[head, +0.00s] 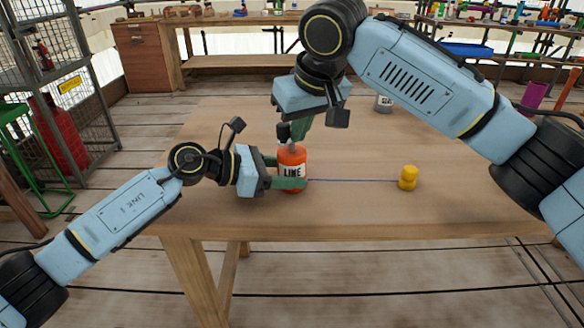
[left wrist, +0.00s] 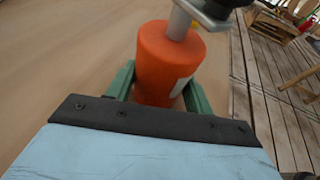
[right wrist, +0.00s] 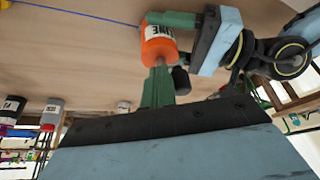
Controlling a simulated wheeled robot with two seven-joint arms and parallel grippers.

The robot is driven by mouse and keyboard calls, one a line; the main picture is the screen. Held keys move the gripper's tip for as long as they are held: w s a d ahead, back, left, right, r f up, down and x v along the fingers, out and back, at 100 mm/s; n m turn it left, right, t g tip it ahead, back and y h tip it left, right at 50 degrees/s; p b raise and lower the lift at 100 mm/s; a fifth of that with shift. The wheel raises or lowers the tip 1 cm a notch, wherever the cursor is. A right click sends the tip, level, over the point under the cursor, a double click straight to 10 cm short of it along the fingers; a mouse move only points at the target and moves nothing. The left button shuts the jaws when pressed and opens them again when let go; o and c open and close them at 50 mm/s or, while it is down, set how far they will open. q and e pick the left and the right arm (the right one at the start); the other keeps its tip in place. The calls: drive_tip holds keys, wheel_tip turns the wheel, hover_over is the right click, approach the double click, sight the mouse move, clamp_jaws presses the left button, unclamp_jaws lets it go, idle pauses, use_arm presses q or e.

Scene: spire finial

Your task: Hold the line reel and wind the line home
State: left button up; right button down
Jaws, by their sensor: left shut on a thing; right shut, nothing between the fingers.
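The orange line reel (head: 291,155) with a white LINE label stands upright on the wooden table. My left gripper (head: 288,173) is shut around its sides; the left wrist view shows the reel (left wrist: 165,60) between the green fingers. A grey crank (left wrist: 180,22) rises from its top, with a dark knob (head: 283,131) beside my right gripper. A blue line (head: 350,181) runs from the reel to a yellow float (head: 408,178) on the right. My right gripper (head: 302,121) is shut and empty just above the reel, pointing down. Whether its fingertips touch the crank is unclear.
The table (head: 340,215) is mostly clear around the reel and float. A grey can (head: 384,104) stands toward the back, partly behind my right arm. The right wrist view shows labelled cans (right wrist: 52,112) near an edge. A wire cage (head: 75,60) stands at far left.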

drive_tip(key=shift+s+a, duration=0.1)
drive_tip(key=shift+a, duration=0.2)
drive_tip(key=shift+s+a, duration=0.1)
drive_tip(key=shift+s, duration=0.15)
idle(0.5)
wheel_tip(320, 180, up, 7)
idle(0.8)
drive_tip(key=shift+w, duration=0.1)
idle(0.3)
drive_tip(key=shift+s+d+f, duration=0.1)
drive_tip(key=shift+d+f, duration=0.2)
drive_tip(key=shift+f, duration=0.3)
drive_tip(key=shift+s+d+f, duration=0.1)
drive_tip(key=shift+d+f, duration=0.25)
drive_tip(key=shift+f, duration=0.3)
drive_tip(key=shift+d+f, duration=0.3)
drive_tip(key=shift+f, duration=0.3)
drive_tip(key=shift+f, duration=0.2)
idle(1.2)
